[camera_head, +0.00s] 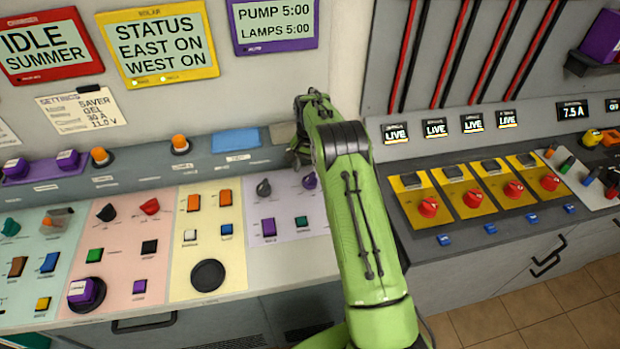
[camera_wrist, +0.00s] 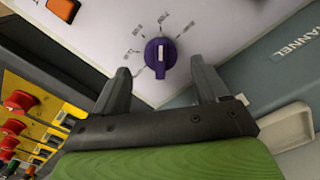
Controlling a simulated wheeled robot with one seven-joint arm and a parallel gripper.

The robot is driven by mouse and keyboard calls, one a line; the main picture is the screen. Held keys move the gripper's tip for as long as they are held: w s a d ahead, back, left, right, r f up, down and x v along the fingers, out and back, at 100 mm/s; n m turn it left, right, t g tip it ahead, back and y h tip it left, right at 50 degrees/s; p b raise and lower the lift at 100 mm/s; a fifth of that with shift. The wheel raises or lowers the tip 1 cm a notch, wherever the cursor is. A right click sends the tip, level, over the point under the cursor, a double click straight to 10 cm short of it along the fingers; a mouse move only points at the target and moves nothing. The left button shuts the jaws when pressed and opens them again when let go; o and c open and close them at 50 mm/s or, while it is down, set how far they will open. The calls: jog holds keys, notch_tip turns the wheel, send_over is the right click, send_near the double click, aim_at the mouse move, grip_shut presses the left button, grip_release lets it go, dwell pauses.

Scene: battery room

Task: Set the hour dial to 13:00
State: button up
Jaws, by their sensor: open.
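The purple dial (camera_wrist: 158,53) sits on a pale panel in the wrist view, with small time labels printed in an arc around it. I cannot read the labels clearly. The dial has a pale pointer line. My gripper (camera_wrist: 160,66) is open, with one finger on either side of the dial and clear gaps to it. In the head view the purple dial (camera_head: 309,181) shows at the edge of my arm, just below my gripper (camera_head: 300,160). A purple-framed display (camera_head: 275,22) reads PUMP 5:00 and LAMPS 5:00.
A raised grey ledge (camera_head: 225,165) runs behind the panel. Red knobs on yellow plates (camera_head: 428,207) stand to the right of my arm.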

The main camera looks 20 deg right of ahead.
aim_at(310, 177)
notch_tip(310, 177, down, 4)
jog(key=shift+f, duration=0.1)
jog(key=c, duration=1.1)
